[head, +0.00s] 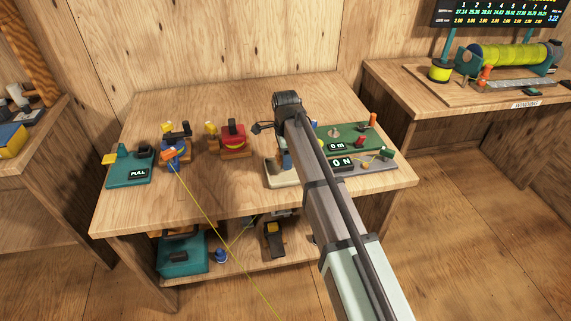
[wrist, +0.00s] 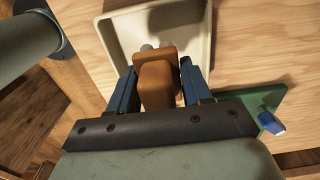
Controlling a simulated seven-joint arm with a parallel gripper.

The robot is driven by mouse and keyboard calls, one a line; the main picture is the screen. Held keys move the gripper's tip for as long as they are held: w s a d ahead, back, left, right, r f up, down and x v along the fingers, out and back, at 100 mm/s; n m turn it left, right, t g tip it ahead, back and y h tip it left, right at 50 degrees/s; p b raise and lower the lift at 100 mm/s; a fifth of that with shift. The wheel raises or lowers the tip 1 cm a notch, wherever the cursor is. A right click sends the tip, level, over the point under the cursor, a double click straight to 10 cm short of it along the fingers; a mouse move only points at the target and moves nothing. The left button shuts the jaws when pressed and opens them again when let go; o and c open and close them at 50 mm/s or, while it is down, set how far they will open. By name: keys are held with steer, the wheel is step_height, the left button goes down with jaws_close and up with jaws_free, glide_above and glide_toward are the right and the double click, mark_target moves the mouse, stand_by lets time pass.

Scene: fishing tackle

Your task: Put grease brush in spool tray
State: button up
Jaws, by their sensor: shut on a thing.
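My gripper (wrist: 158,72) has two blue fingers, one on each side of a brown block-like handle, which I take to be the grease brush (wrist: 158,84). The gripper is shut on it. A grey rounded part shows at the handle's far end. Beyond and below it is a cream, raised-rim tray (wrist: 206,45), which looks like the spool tray. The brush overlaps the tray's opening in the wrist view; whether it touches the tray floor I cannot tell. In the head view the tray (head: 279,179) is partly hidden by my arm, and the brush is not clearly visible.
A green board (head: 352,139) and a grey ON panel (head: 368,164) stand right of the tray. A red spool device (head: 233,136), a blue-and-orange reel (head: 174,153) and a teal PULL box (head: 130,170) stand left. A yellow line (head: 215,225) runs from the reel toward the front.

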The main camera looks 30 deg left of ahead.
steer(key=shift+f, duration=1.45)
steer(key=shift+f, duration=0.2)
steer(key=o, duration=1.1)
step_height(320, 180, up, 12)
steer(key=shift+r, duration=0.2)
